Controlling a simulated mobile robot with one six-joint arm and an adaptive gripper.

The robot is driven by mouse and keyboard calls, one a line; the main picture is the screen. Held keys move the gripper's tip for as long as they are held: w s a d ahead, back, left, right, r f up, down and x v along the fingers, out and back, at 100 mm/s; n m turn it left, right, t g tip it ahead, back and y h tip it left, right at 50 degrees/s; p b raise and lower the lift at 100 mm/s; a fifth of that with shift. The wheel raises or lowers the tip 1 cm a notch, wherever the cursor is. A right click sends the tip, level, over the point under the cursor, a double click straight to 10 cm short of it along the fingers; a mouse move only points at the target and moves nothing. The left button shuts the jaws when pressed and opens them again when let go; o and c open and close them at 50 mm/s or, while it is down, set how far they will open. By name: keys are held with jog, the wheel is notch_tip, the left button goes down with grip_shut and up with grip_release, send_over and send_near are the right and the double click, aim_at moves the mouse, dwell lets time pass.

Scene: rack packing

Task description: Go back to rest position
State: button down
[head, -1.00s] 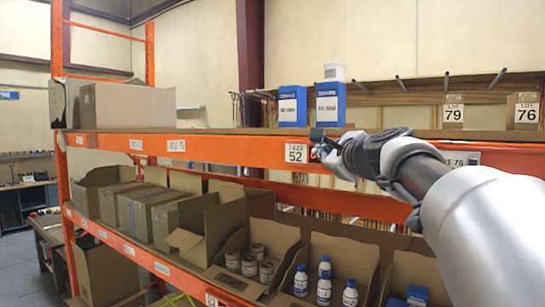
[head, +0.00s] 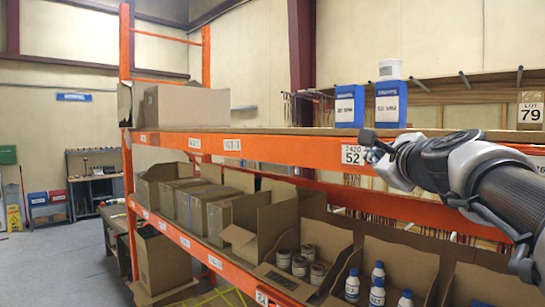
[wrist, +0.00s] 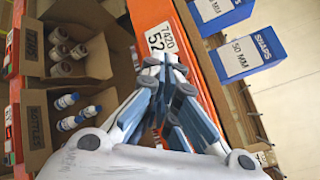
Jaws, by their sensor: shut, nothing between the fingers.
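My gripper (head: 372,146) is in front of the orange upper beam of the rack (head: 290,150), close to the white 7420 52 label (head: 352,155). In the wrist view my gripper (wrist: 165,65) is shut and empty, with its fingertips near the same label (wrist: 160,40). My arm reaches in from the right edge of the head view. I cannot tell whether the fingertips touch the beam.
Open cartons below hold jars (head: 300,262) and bottles (head: 377,290). Open floor (head: 50,265) lies at the left.

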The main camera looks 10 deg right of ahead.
dwell(0.3)
jog(key=s+a+f+n+g+y+b, duration=0.15)
jog(key=s+a+f+n+b, duration=0.3)
jog(key=f, duration=0.65)
jog(key=s+a+f+n+g+y+b, duration=0.1)
jog(key=s+a+f+n+g+b, duration=0.35)
jog(key=f, duration=0.65)
jog(key=s+a+f+n+y+b, duration=0.1)
jog(key=s+a+f+n+b, duration=0.4)
jog(key=f, duration=0.6)
jog(key=s+f+n+g+b, duration=0.2)
jog(key=s+f, duration=0.4)
jog(key=f, duration=0.4)
jog(key=s+f+n+g+h+b, duration=0.1)
jog(key=s+f+n+b, duration=0.4)
jog(key=f, duration=0.5)
jog(key=s+f+n+g+b, duration=0.3)
jog(key=s+f+n, duration=0.3)
jog(key=f, duration=0.4)
jog(key=shift+s+a+g+h+b, duration=0.35)
jog(key=shift+s+a+b, duration=0.1)
jog(key=shift+s, duration=0.35)
jog(key=shift+f, duration=0.1)
